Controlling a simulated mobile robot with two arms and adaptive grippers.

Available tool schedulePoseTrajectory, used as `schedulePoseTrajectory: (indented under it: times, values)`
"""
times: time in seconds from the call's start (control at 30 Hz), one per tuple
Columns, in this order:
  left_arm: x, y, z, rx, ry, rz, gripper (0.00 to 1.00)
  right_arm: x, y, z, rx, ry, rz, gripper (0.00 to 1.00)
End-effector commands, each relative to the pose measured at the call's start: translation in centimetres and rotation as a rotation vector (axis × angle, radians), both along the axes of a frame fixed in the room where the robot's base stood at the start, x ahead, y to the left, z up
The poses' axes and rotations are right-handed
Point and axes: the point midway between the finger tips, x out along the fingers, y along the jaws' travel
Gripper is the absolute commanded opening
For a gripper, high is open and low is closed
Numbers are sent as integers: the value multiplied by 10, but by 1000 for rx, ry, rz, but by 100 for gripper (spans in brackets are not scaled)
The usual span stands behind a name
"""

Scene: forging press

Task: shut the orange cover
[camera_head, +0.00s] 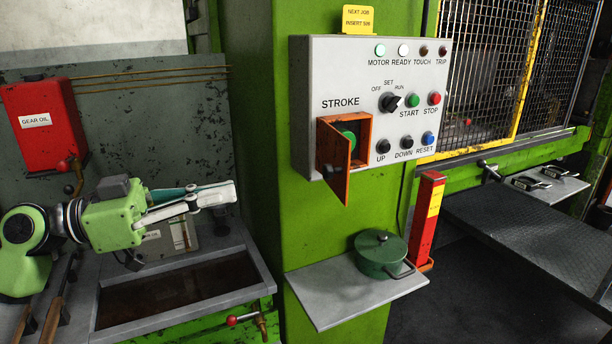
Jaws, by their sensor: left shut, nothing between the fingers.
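The orange cover (335,157) on the control panel (423,65) stands open, swung outward toward me from the left side of its orange box. A green button (349,136) shows partly behind it inside the box, under the word STROKE. My left gripper (232,191) is shut and empty. It points right and appears to the left of the panel, lower than the cover and apart from it. My right gripper is not in view.
A green lidded pot (382,253) stands on a grey shelf (340,301) below the panel. A red post (426,220) stands right of it. A red gear oil box (40,122) hangs at left, above an open-topped trough (247,257).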

Motion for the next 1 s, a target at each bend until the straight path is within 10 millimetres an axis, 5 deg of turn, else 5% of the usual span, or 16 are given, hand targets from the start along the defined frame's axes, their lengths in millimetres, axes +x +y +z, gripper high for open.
schedulePoseTrajectory:
  times: [0.6,1.0]
  values:
    - [43,-105,11,-1,5,-3,0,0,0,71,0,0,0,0]
    - [53,-127,7,0,3,-1,0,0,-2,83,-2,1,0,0]
